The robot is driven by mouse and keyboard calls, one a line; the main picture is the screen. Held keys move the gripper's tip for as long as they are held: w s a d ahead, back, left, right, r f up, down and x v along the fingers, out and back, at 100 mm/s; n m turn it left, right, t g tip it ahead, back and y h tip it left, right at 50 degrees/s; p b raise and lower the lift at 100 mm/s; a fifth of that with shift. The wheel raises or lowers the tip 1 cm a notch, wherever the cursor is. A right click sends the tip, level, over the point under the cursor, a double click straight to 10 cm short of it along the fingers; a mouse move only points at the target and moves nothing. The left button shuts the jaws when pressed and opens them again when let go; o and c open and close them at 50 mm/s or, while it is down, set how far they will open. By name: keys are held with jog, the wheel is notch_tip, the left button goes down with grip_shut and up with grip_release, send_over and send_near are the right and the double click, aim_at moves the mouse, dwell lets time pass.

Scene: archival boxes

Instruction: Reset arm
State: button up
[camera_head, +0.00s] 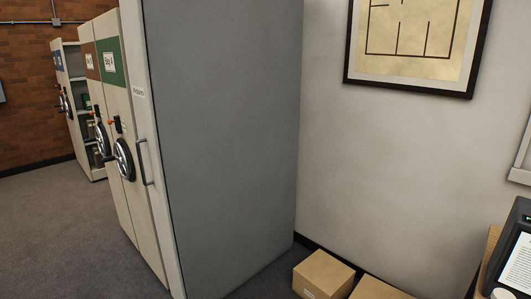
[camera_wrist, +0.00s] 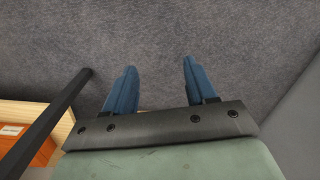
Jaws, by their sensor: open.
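My gripper (camera_wrist: 158,82) shows in the wrist view with two blue fingers spread apart. It is open, and only grey carpet shows between the fingertips. It does not appear in the head view. A dark bar (camera_wrist: 50,120) runs diagonally at the left of the wrist view, beside the left finger and apart from it.
Shelving units with handwheels (camera_head: 124,159) stand at the left, and a large grey end panel (camera_head: 225,140) fills the middle. Cardboard boxes (camera_head: 323,273) lie on the floor by the wall. A desk edge with a screen (camera_head: 515,265) is at the right. Carpet (camera_head: 50,225) at the left is clear.

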jog(key=s+a+f+n+g, duration=0.1)
jog(key=s+a+n+g, duration=0.1)
jog(key=s, duration=1.1)
jog(key=s+a+f+n+g+h, duration=0.1)
jog(key=s+a+f+n+g, duration=0.1)
jog(key=s, duration=1)
jog(key=shift+s+a+f+n+g, duration=0.35)
jog(key=shift+a+n+g, duration=0.4)
jog(key=shift+g, duration=0.45)
jog(key=shift+d, duration=0.1)
